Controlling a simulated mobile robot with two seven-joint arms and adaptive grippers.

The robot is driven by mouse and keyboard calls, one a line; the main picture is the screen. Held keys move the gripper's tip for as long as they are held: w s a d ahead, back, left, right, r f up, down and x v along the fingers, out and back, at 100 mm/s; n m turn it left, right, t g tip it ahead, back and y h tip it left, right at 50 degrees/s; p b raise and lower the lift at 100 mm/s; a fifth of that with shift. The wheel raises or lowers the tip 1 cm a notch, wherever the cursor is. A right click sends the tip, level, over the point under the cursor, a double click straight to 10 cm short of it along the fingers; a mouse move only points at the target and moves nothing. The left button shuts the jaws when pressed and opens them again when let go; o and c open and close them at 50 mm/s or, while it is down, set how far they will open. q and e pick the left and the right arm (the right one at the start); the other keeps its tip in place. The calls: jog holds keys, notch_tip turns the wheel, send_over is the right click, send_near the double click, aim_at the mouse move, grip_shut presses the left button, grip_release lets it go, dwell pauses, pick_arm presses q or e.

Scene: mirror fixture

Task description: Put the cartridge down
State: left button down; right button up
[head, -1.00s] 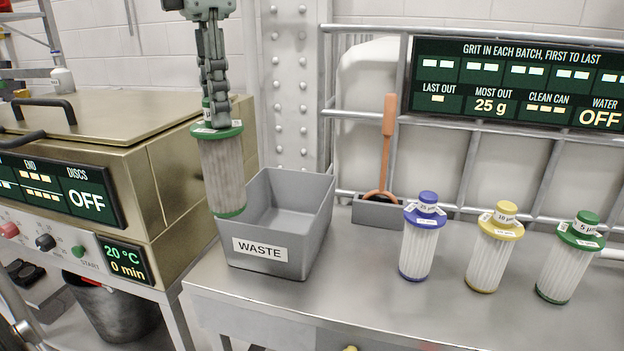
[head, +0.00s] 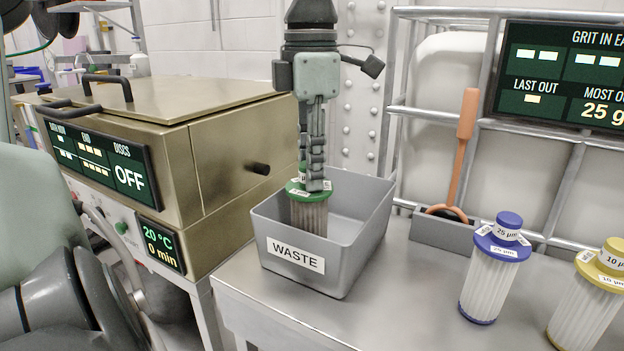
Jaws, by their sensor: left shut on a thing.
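My left gripper (head: 314,180) is shut on the green-capped cartridge (head: 309,216), gripping it at its top. The cartridge is upright, with a greyish, dirty-looking pleated body. Its lower part is inside the grey bin labelled WASTE (head: 374,219), hidden behind the front wall. I cannot tell whether its bottom touches the bin floor. My right gripper is not in view.
A blue-capped cartridge (head: 489,275) and a yellow-capped one (head: 588,300) stand on the metal bench (head: 400,310) to the right. An orange-handled tool (head: 463,150) stands in a grey holder behind. A brass-coloured machine (head: 215,170) is left of the bin.

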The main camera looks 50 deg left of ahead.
pick_arm(q)
notch_tip(320, 180, down, 2)
jog(key=shift+f, duration=0.1)
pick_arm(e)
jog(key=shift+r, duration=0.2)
pick_arm(q)
jog(key=c, duration=1.3)
grip_release()
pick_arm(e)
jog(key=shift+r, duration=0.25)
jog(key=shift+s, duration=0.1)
pick_arm(q)
notch_tip(320, 180, up, 11)
jog(key=shift+r+p, duration=0.1)
jog(key=shift+p, duration=0.4)
jog(key=shift+r, duration=0.5)
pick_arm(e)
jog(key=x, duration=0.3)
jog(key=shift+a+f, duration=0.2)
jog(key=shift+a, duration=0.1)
